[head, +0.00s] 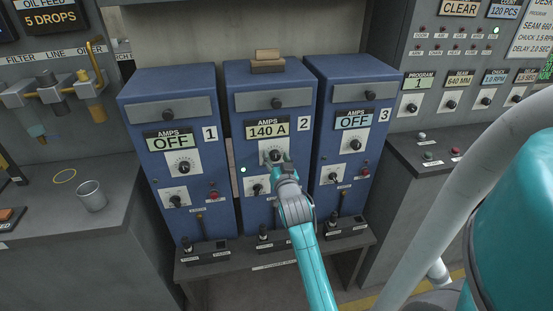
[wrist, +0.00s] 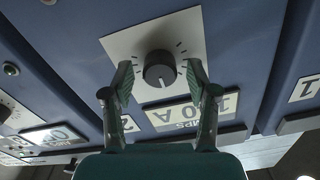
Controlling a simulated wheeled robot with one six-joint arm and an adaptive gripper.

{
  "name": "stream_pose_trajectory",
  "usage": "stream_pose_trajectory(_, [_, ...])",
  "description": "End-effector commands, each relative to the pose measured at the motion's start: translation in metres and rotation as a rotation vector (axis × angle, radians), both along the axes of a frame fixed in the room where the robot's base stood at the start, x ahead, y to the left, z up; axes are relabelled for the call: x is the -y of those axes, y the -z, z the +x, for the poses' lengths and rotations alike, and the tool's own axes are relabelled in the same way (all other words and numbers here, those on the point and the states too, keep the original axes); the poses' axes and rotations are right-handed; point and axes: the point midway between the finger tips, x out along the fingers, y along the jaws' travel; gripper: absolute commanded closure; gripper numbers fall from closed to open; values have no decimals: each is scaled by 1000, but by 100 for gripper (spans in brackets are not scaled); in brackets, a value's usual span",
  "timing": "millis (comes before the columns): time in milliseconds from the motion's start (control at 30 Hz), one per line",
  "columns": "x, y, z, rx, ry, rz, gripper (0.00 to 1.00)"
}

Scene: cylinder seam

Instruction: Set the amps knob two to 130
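The amps knob of unit two is a round dark knob on a pale square dial plate; it shows in the wrist view (wrist: 160,68) with a small white mark on it. In the head view the knob (head: 276,156) is partly hidden by my gripper (head: 277,161). The unit two display (head: 267,129) reads 140 A; it shows upside down in the wrist view (wrist: 190,110). In the wrist view my gripper (wrist: 160,76) is open, one finger on each side of the knob, with a visible gap on both sides. Whether the fingertips reach the knob's depth is unclear.
Blue unit one (head: 179,95) stands left and blue unit three (head: 349,85) right; both displays read OFF. Unit two has a lower knob (head: 257,189) and a lit lamp (head: 243,169). Brown blocks (head: 267,66) lie on top. A metal cup (head: 91,197) stands on the left counter.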

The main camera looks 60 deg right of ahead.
Motion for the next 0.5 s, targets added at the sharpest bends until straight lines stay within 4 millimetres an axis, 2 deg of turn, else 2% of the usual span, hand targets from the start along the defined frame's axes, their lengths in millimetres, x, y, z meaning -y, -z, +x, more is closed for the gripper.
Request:
stream_pose_trajectory(33, [0,0,0,0,0,0,56])
stream_pose_trajectory(200, [0,0,0,0,0,0,98])
stream_pose_trajectory(500, [0,0,0,-68,0,-58,100])
